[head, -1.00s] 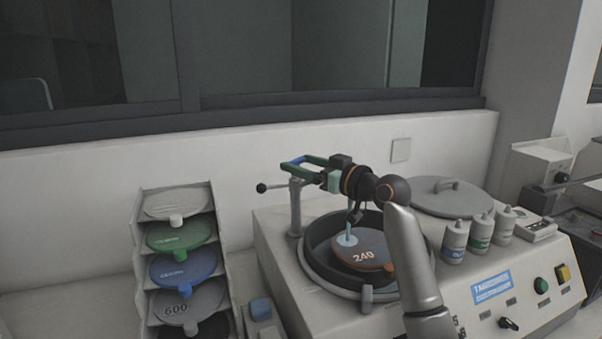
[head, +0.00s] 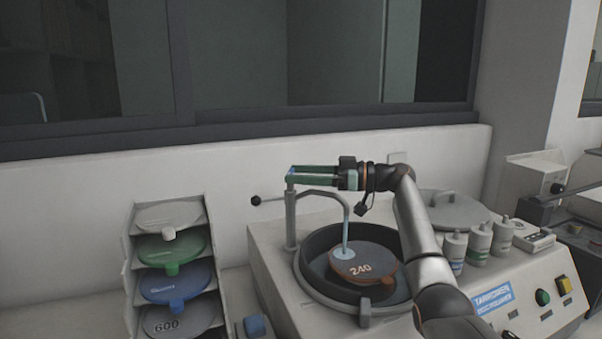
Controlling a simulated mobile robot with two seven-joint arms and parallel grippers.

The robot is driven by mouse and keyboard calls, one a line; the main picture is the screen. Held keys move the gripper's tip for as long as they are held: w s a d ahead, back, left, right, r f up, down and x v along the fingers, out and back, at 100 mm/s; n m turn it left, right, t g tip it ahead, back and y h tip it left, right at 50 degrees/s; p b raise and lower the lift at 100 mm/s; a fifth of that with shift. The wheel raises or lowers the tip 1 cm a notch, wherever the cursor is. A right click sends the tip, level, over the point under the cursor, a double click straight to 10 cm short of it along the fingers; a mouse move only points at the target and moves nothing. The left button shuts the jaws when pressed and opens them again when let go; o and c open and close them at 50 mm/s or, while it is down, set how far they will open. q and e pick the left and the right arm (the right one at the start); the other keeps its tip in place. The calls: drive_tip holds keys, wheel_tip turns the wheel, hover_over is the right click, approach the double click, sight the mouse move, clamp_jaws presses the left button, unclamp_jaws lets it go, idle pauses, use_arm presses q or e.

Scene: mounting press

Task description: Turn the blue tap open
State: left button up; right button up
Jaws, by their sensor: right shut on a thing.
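The blue tap (head: 297,171) is on top of the grey post (head: 290,222) at the back left of the machine, mostly hidden by the fingers. My right gripper (head: 293,177) reaches in from the right with its green fingers closed around it. A thin spout (head: 331,194) curves from the post over the bowl. A pale blue stream (head: 345,231) runs from the spout's end down to a pale blue patch on the brown disc marked 240 (head: 367,266). My left gripper is not in view.
A rack (head: 128,265) with several coloured discs stands at the left. A grey lid (head: 462,212), several small bottles (head: 478,246) and control buttons (head: 542,297) are on the machine's right side. A black-knobbed lever (head: 256,200) sticks out left of the post.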

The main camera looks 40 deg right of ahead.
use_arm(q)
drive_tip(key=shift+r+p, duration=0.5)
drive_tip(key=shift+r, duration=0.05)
use_arm(e)
drive_tip(key=shift+w+n+g+y, duration=0.15)
drive_tip(key=shift+n+g+y, duration=0.65)
drive_tip(key=shift+g, duration=0.1)
drive_tip(key=o, duration=1.3)
